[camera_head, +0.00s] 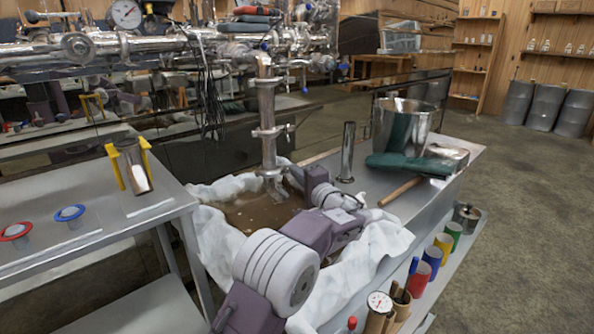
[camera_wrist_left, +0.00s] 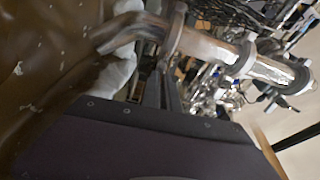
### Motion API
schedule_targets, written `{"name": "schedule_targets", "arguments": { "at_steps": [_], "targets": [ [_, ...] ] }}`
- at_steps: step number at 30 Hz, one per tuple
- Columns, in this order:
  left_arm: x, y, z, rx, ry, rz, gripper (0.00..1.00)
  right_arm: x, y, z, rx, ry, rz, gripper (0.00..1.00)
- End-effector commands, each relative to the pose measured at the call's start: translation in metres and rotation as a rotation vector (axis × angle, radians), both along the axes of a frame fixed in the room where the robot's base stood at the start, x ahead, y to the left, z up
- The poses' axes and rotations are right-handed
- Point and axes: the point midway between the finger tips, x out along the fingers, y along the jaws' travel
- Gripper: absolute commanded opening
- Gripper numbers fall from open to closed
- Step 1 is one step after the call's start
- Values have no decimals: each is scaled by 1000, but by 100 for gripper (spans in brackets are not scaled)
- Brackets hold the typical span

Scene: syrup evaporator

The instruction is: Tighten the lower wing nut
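A shiny vertical pipe (camera_head: 267,108) with clamp collars hangs down toward a brown, wet-looking pan surface (camera_head: 245,213). A lower collar (camera_head: 270,132) has a small piece sticking out to its right, but I cannot make out a wing nut clearly. The pipe also crosses the left wrist view (camera_wrist_left: 215,50), with a collar (camera_wrist_left: 175,30) just above my gripper. My left gripper (camera_head: 287,177) is low, beside the pipe's bottom end. In the left wrist view its fingers (camera_wrist_left: 158,90) point toward the pipe; their gap and any contact are unclear. My right gripper is not in view.
White crumpled cloth (camera_head: 215,235) surrounds the pan. A steel bucket (camera_head: 405,125), a green cloth (camera_head: 408,163) and a slim metal cylinder (camera_head: 347,152) stand to the right. A steel side table (camera_head: 60,250) is at left. Piping with a gauge (camera_head: 124,14) runs above.

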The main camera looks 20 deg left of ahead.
Motion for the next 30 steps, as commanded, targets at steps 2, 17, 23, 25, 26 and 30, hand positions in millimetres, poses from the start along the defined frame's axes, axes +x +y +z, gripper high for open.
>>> {"name": "schedule_targets", "arguments": {
  "at_steps": [2, 17, 23, 25, 26, 30],
  "targets": [
    [0, 0, -1, 49, 56, 1, 0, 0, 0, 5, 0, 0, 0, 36],
    [-2, 2, -7, 386, 394, 1, 0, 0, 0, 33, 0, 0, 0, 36],
    [-3, 3, -10, 519, 529, 0, 0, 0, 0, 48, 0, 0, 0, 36],
    [-4, 4, -10, 565, 575, 2, 0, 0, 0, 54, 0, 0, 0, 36],
    [-4, 4, -10, 585, 596, 2, 0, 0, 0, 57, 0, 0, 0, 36],
    [-5, 5, -12, 678, 690, 2, 0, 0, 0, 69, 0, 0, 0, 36]
  ]
}}
